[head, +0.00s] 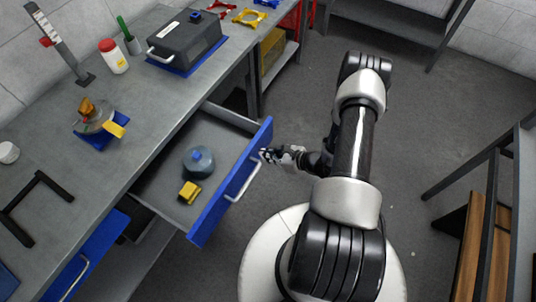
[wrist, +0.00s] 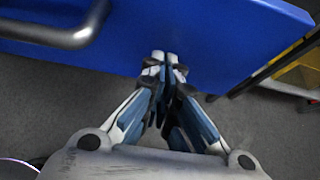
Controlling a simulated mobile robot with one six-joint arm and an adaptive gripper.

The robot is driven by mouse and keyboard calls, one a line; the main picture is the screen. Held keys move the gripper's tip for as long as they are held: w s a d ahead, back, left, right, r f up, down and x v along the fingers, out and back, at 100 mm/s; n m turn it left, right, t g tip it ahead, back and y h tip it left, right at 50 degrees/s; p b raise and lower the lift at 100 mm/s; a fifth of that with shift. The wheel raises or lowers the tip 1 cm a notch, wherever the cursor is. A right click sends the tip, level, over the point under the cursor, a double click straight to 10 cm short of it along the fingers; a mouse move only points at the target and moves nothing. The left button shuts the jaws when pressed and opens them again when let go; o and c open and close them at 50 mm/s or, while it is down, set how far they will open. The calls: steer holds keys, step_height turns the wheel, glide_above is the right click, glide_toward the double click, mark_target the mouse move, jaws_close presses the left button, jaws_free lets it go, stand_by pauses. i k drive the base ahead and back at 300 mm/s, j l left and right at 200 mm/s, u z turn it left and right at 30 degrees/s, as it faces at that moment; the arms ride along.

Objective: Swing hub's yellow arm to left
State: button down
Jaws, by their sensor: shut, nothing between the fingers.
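The hub (head: 92,124) is a grey round piece on a blue base on the workbench at the left. An orange-brown part (head: 86,107) stands on top of it. Its yellow arm (head: 116,130) sticks out to the right of the hub in the head view. My gripper (head: 265,156) is far from the hub, just outside the blue front of the open drawer (head: 238,180). In the wrist view my gripper (wrist: 165,58) is shut with its fingertips together and empty. The tips are close to the blue drawer front (wrist: 190,35); I cannot tell if they touch it.
The open drawer holds a round grey-blue piece (head: 198,160) and a yellow block (head: 189,192). Its handle (head: 243,182) faces me. A dark case (head: 186,42), a white jar (head: 113,57) and a black frame (head: 36,207) are on the bench. A rack (head: 480,235) stands right.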

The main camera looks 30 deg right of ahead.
mark_target(103, 117)
steer(key=i+j, duration=0.6)
steer(key=i, duration=0.25)
steer(key=k, duration=0.1)
